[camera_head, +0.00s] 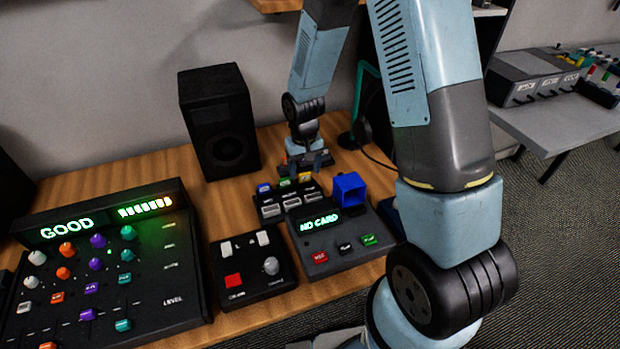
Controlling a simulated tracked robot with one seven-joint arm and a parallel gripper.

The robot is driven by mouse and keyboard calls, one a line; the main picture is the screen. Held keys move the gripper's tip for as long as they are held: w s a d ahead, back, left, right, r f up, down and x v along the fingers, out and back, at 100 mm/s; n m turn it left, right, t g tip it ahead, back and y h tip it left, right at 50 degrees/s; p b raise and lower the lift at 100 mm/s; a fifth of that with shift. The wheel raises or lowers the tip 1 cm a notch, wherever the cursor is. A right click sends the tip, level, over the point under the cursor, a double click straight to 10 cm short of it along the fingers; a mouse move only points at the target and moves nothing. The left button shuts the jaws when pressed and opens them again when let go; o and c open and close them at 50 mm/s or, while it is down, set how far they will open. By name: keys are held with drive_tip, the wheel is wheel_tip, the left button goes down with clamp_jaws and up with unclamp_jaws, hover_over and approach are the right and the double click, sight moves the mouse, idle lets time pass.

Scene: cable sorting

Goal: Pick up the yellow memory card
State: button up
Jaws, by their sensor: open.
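The small yellow memory card (304,178) stands in the right slot of a low black card holder (290,205). A green card (285,182) and a blue card (264,188) stand to its left in the same holder. My gripper (309,166) is open, pointing down, just behind and above the yellow card in the picture. Its fingers are small and dark here; I cannot tell the exact gap to the card.
A black speaker (220,120) stands left of my gripper. A mixing console (100,260) showing "GOOD" and a small black control box (252,268) fill the left front. A teal stand (358,105) is behind at the right. My arm covers the desk's right side.

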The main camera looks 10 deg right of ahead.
drive_tip(key=shift+f, duration=0.4)
drive_tip(key=shift+c, duration=0.5)
drive_tip(key=c, duration=1)
drive_tip(key=shift+r, duration=0.1)
